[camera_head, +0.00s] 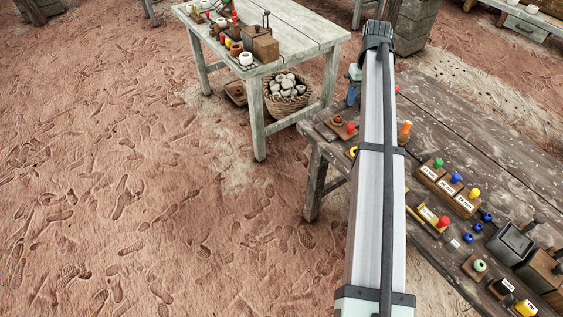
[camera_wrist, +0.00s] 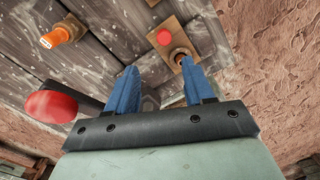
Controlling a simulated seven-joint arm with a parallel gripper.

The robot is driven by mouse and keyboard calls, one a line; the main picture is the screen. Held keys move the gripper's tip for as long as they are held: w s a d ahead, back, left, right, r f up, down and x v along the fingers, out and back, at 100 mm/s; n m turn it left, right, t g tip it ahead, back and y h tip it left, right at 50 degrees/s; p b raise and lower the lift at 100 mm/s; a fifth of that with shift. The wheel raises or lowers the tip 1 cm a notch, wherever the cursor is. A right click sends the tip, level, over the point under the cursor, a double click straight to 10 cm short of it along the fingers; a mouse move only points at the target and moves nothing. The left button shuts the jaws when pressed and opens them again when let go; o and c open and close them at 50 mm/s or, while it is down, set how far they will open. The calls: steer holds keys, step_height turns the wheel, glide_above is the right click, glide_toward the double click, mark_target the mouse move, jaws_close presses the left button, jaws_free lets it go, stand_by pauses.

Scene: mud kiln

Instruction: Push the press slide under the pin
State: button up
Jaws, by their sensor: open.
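My gripper (camera_wrist: 160,72) is open, with its two blue fingers apart and nothing visible between them in the wrist view. In the head view part of my gripper (camera_head: 353,92) shows at the table's far end, mostly behind my arm. Beyond the fingertips is a small wooden board (camera_wrist: 203,38) with an orange-brown round piece (camera_wrist: 180,57) and a red round top (camera_wrist: 164,37). The board also shows in the head view (camera_head: 325,131). A large red knob (camera_wrist: 50,106) on a dark bar is left of the fingers. I cannot tell which part is the press slide or the pin.
An orange peg (camera_wrist: 63,34) stands on a wooden base. The dark plank table (camera_head: 440,110) also holds blocks with coloured knobs (camera_head: 455,185), small rings and metal boxes (camera_head: 513,243). A pale table (camera_head: 300,25) and basket (camera_head: 287,95) stand behind. Open ground lies left.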

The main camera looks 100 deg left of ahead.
mark_target(353, 124)
step_height(353, 124, down, 11)
steer(key=s+d, duration=0.3)
steer(key=shift+r, duration=0.3)
step_height(353, 124, up, 13)
steer(key=s+a+r+m+t+y, duration=0.45)
steer(key=s+r+m+y, duration=0.3)
steer(key=r+y, duration=0.3)
steer(key=s+d+f+n+g, duration=0.1)
steer(key=s+d+f+n, duration=0.2)
steer(key=f, duration=1)
steer(key=s+d+f+n+g+y, duration=0.1)
steer(key=s+d+f+n, duration=0.3)
steer(key=f, duration=0.9)
steer(key=s+d+f+n+g+y, duration=0.1)
steer(key=s+d+f+n+g, duration=0.2)
steer(key=f, duration=1)
steer(key=shift+s+d+n, duration=0.45)
steer(key=shift+s+d, duration=0.05)
steer(key=shift+s, duration=0.65)
